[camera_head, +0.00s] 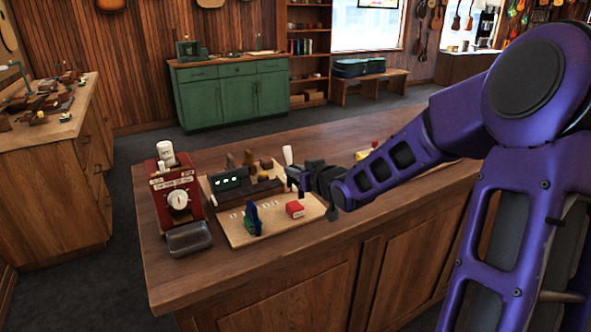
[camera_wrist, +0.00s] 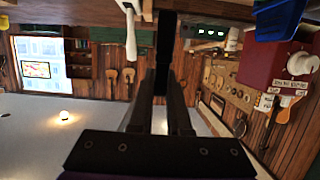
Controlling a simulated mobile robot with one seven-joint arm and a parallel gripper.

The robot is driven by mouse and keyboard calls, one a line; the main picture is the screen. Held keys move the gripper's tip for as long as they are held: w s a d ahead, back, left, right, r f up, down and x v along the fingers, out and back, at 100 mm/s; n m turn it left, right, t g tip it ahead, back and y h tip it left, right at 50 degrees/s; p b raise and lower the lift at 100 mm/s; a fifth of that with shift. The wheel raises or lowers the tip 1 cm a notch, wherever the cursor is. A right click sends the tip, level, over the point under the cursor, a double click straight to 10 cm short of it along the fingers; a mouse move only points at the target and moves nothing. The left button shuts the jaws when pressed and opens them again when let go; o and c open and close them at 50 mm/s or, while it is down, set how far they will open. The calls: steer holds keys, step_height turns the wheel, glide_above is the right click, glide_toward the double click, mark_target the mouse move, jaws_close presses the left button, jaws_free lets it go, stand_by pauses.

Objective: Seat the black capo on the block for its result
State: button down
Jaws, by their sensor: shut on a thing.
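My gripper (camera_head: 308,178) is above the right part of the wooden board on the counter. In the wrist view its fingers (camera_wrist: 163,80) are shut on a black upright piece, which looks like the black capo (camera_wrist: 166,38). In the head view the capo is hard to tell from the dark gripper. A dark block with small lit marks (camera_head: 229,181) stands at the back left of the board, left of my gripper and apart from it. It also shows at the top of the wrist view (camera_wrist: 210,31).
On the board (camera_head: 271,230) stand a blue and green capo (camera_head: 253,220), a red block (camera_head: 295,209) and several wooden pieces. A red dial device (camera_head: 178,196) and a grey tray (camera_head: 189,238) are at the left. A white-handled thing (camera_head: 288,155) rises behind my gripper.

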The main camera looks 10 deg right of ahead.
mark_target(302, 196)
steer(key=shift+f+b, duration=2.65)
steer(key=shift+f, duration=0.2)
steer(key=shift+f, duration=0.6)
steer(key=c, duration=1.2)
jaws_free()
steer(key=shift+o, duration=0.2)
steer(key=shift+p+v, duration=0.45)
steer(key=shift+v, duration=0.3)
steer(key=shift+p+v, duration=1.35)
steer(key=shift+v, duration=0.7)
steer(key=p+v, duration=0.3)
steer(key=v, duration=0.2)
steer(key=shift+s, duration=0.2)
